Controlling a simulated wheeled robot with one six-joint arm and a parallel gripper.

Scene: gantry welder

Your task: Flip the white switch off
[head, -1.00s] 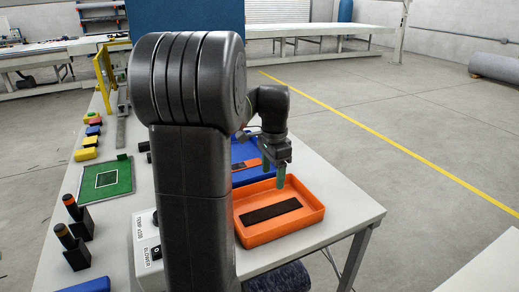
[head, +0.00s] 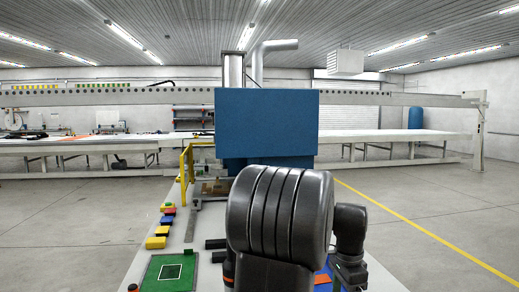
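No white switch shows in the head view now. The labelled panel at the table's near edge is below the picture. My dark arm fills the lower middle, and its wrist end runs down to the bottom edge on the right. My gripper's fingers are out of view, so I cannot see whether they are open or hold anything.
The grey table carries a green mat (head: 158,283), a yellow block (head: 156,243) among several coloured blocks, and a partly hidden blue tray (head: 331,266). A yellow frame (head: 184,170) and a large blue box (head: 267,123) stand behind. Floor at the right is clear.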

